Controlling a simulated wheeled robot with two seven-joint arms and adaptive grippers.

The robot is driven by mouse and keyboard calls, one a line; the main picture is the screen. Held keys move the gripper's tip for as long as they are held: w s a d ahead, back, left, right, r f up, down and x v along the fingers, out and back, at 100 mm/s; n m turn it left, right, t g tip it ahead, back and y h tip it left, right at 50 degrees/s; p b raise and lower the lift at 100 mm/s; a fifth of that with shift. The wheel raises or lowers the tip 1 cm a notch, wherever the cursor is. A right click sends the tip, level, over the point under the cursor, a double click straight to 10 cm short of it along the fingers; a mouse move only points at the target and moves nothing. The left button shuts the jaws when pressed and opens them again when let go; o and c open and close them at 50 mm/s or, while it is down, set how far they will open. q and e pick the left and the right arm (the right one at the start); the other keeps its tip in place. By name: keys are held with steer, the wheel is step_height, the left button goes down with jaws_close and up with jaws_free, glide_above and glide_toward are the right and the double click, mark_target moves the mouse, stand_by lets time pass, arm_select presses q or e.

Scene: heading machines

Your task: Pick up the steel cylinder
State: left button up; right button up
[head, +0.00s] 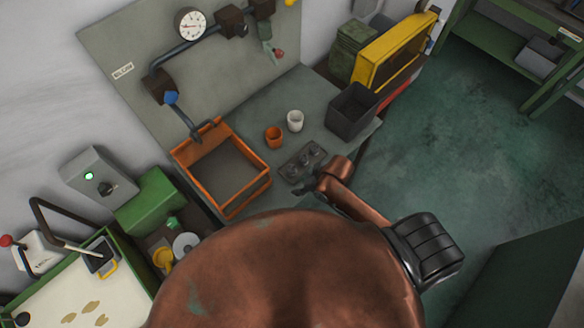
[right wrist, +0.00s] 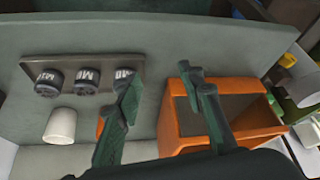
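The holder also shows there (right wrist: 30,64). My right gripper (head: 312,188) is at the holder's near edge in the head view. In the right wrist view its fingers (right wrist: 158,80) are apart with nothing between them. My left gripper does not show.
An orange open box (head: 263,187) stands left of the holder. An orange cup (head: 274,137) and a white cup (head: 295,121) stand behind it. A dark bin (head: 350,112) is at the bench's right end. A pipe with a gauge (head: 191,24) runs along the back panel.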

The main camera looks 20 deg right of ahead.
steer(key=w+a+n+g, duration=0.1)
steer(key=w+a+n, duration=0.1)
steer(key=w+n, duration=0.15)
steer(key=n+g, duration=0.1)
steer(key=n, duration=0.1)
glide_above(292, 168)
steer(key=s+d, duration=0.1)
steer(key=d, duration=0.1)
steer(key=shift+a+f+m+y, duration=0.15)
steer(key=shift+a+f+y, duration=0.1)
steer(key=shift+f, duration=0.2)
steer(key=shift+a+f+m+y, duration=0.1)
steer(key=shift+a+f+y, duration=0.1)
steer(key=shift+f, duration=0.25)
steer(key=x, duration=0.1)
steer(key=p+x, duration=0.1)
steer(key=x, duration=0.2)
steer(key=shift+d+f, duration=0.25)
steer(key=shift+w+a+f, duration=0.2)
steer(key=shift+a+f, duration=0.05)
steer(key=shift+f, duration=0.35)
steer(key=shift+c, duration=0.6)
jaws_close()
